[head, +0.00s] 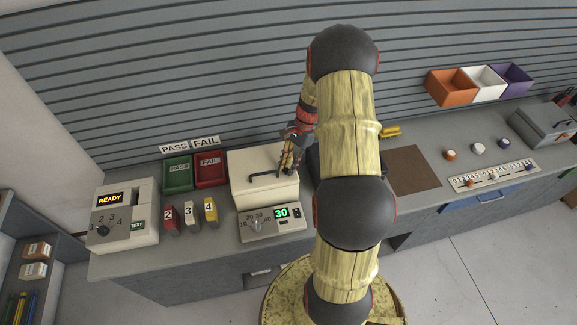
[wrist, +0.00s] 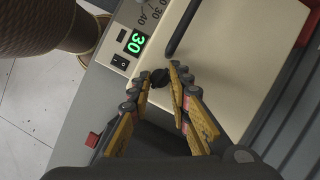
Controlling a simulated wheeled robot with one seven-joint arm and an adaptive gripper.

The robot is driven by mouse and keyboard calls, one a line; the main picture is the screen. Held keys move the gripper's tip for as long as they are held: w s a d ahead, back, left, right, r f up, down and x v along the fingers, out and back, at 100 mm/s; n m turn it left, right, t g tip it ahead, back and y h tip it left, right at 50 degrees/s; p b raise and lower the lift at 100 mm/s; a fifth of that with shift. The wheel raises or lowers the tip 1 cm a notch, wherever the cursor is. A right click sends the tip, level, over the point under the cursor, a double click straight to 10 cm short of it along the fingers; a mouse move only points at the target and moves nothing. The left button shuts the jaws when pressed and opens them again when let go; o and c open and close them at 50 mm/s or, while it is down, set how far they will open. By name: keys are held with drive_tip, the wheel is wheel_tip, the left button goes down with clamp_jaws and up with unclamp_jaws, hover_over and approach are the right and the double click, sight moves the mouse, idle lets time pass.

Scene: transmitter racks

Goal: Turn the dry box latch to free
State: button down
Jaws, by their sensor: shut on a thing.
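The dry box is a cream box (head: 262,188) with a dark bar handle (head: 265,174) on its lid, left of my arm in the head view. Its front panel (head: 258,226) shows a green 30, also readable in the wrist view (wrist: 136,42). My gripper (head: 289,155) is at the right side of the box. In the wrist view my gripper (wrist: 158,79) has its yellow fingers closed around a small dark latch knob (wrist: 160,76) by the box edge. The fingers partly cover the latch, so I cannot tell its turned position. The head view hides the latch.
Green PASS (head: 178,172) and red FAIL (head: 210,168) trays stand left of the box. A READY tester (head: 124,215) and numbered blocks (head: 190,215) are further left. A brown mat (head: 414,170) lies right of my arm. The slatted wall (head: 200,70) is close behind.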

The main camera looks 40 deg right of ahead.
idle(0.4)
drive_tip(key=c, duration=1.7)
unclamp_jaws()
drive_tip(key=shift+o, duration=0.2)
drive_tip(key=shift+d, duration=0.1)
drive_tip(key=v, duration=1.2)
drive_tip(key=shift+c, duration=0.3)
